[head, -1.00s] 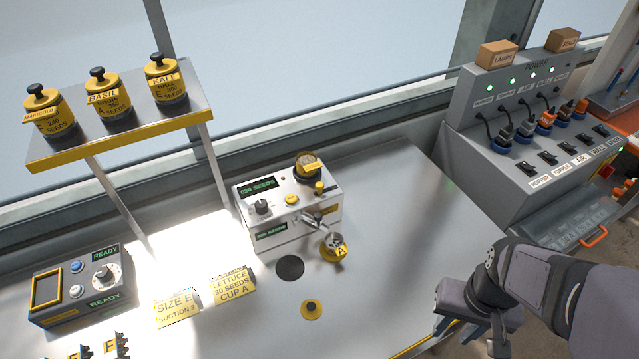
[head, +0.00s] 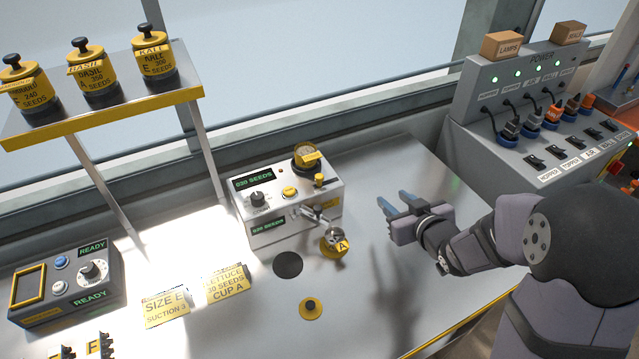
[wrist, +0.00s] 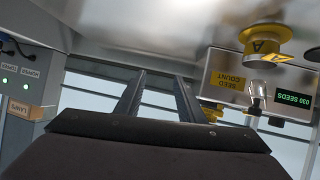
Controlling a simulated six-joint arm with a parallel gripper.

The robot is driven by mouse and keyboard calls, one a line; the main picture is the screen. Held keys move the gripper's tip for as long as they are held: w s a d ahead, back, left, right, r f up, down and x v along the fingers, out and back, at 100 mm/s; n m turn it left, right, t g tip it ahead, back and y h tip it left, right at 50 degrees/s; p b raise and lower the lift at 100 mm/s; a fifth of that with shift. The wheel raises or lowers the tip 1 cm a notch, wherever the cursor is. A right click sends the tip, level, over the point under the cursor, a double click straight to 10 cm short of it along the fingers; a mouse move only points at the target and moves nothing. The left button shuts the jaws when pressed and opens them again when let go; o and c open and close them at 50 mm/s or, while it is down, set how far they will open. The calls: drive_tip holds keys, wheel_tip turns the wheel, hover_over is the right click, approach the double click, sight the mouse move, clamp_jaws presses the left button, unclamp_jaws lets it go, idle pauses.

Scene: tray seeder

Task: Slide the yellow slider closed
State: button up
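The grey seed counter (head: 262,222) stands on the bench with green displays on its front. A small yellow knob (head: 319,180), which looks like the slider, stands on its top right edge beside the round seed cup (head: 306,156). I cannot tell how far along its travel it is. My gripper (head: 393,200) is above the bench, to the right of the counter and apart from it. Its two fingers are spread with nothing between them, as the wrist view (wrist: 158,90) also shows. The wrist view shows the counter (wrist: 228,86) on the right, upside down.
A yellow cup marked A (head: 333,244) sits under the counter's spout. A dark disc (head: 288,264) and a yellow disc with a knob (head: 311,308) lie in front. The power panel (head: 545,140) stands at the right. Bench between gripper and counter is clear.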

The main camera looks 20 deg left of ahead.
sight(322, 179)
drive_tip(key=s+a+r+n+g+y+b, duration=0.25)
drive_tip(key=s+a+n+y, duration=0.2)
drive_tip(key=a+y, duration=0.6)
drive_tip(key=shift+t+h, duration=0.45)
drive_tip(key=shift+h, duration=0.4)
drive_tip(key=shift+s+a+r+x, duration=0.1)
drive_tip(key=shift+x, duration=1.35)
drive_tip(key=shift+s+a+r+x, duration=0.1)
drive_tip(key=shift+s+x, duration=0.05)
drive_tip(key=shift+x, duration=1.3)
drive_tip(key=shift+s+r+x, duration=0.1)
drive_tip(key=shift+x, duration=1.3)
